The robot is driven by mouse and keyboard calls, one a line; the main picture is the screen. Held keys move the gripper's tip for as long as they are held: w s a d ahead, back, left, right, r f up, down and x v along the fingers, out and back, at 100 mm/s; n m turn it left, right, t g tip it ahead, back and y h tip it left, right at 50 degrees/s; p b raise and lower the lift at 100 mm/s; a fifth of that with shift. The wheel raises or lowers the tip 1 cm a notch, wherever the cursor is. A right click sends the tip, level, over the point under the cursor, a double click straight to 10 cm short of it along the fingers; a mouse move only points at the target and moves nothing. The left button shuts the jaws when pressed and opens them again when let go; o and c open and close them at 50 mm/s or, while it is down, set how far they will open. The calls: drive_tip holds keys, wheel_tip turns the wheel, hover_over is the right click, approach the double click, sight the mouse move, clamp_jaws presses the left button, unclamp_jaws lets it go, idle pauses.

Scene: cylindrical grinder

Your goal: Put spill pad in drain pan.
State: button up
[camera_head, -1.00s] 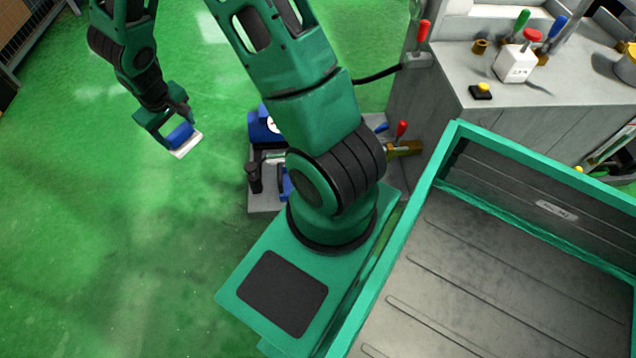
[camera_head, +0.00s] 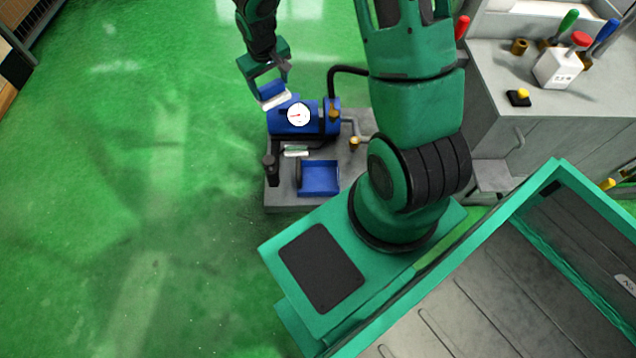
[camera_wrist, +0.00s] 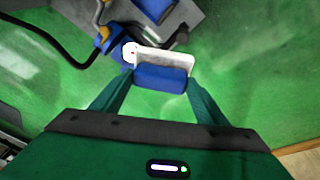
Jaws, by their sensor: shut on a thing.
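My gripper (camera_head: 269,86) is shut on a blue and white block, which I take to be the spill pad (camera_head: 274,98). In the wrist view the spill pad (camera_wrist: 162,76) sits between the two fingertips, white side facing outward. A shallow open blue tray, which looks like the drain pan (camera_head: 320,179), rests on the grey base of a small machine. Its inside looks empty. In the head view the pad overlaps the left end of the machine's blue body, up and left of the pan. Its height above the machine is hard to tell.
The blue machine body (camera_head: 290,122) carries a round white gauge (camera_head: 298,115). A dark post (camera_head: 271,168) and a small white piece (camera_head: 296,151) are left of the pan. A grey cabinet (camera_head: 490,125) stands at right. Green floor (camera_head: 150,200) is clear at left.

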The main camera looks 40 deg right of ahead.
drive_tip(key=w+d+f+m, duration=0.2)
drive_tip(key=w+f, duration=0.1)
drive_tip(key=f, duration=0.7)
drive_tip(key=m+g+h, duration=0.1)
drive_tip(key=m, duration=0.4)
hover_over(317, 182)
wheel_tip(317, 182, down, 38)
drive_tip(key=x, duration=0.3)
drive_tip(key=a+x, duration=0.1)
drive_tip(key=x, duration=0.2)
drive_tip(key=s+a+x, duration=0.1)
drive_tip(key=x, duration=0.3)
drive_tip(key=shift+s+f, duration=0.15)
drive_tip(key=shift+f, duration=0.2)
